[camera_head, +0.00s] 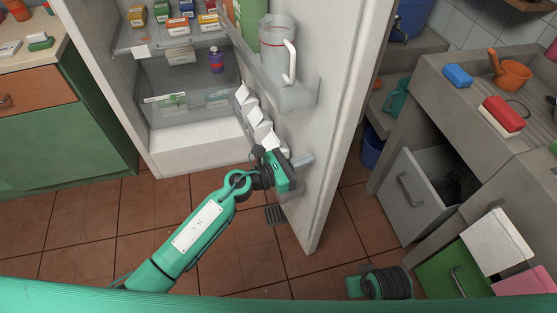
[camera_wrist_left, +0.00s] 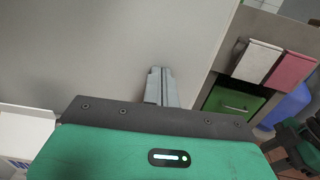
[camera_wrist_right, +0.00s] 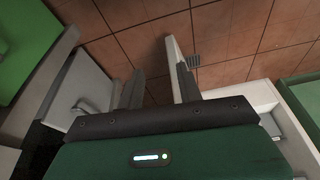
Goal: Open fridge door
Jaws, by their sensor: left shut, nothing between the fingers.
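The fridge (camera_head: 200,140) stands at the upper left of the head view with its inside showing. Its white door (camera_head: 335,110) stands wide open, swung out to the right, with its shelved inner side facing me. My left gripper (camera_head: 303,160) is at the lower inner face of the door, below the door shelf. Its fingers are together and empty; in the left wrist view the fingertips (camera_wrist_left: 159,72) point at a plain grey panel. I cannot tell whether they touch the door. My right gripper (camera_wrist_right: 156,90) is open and empty, low at the right. The door handle is hidden.
The door holds a white jug (camera_head: 277,50) and small white cartons (camera_head: 257,122). Boxes and a purple bottle (camera_head: 216,60) stand inside the fridge. A sink counter (camera_head: 440,90) with a pulled-out drawer (camera_head: 410,195) is at the right. Tiled floor (camera_head: 70,230) is clear at lower left.

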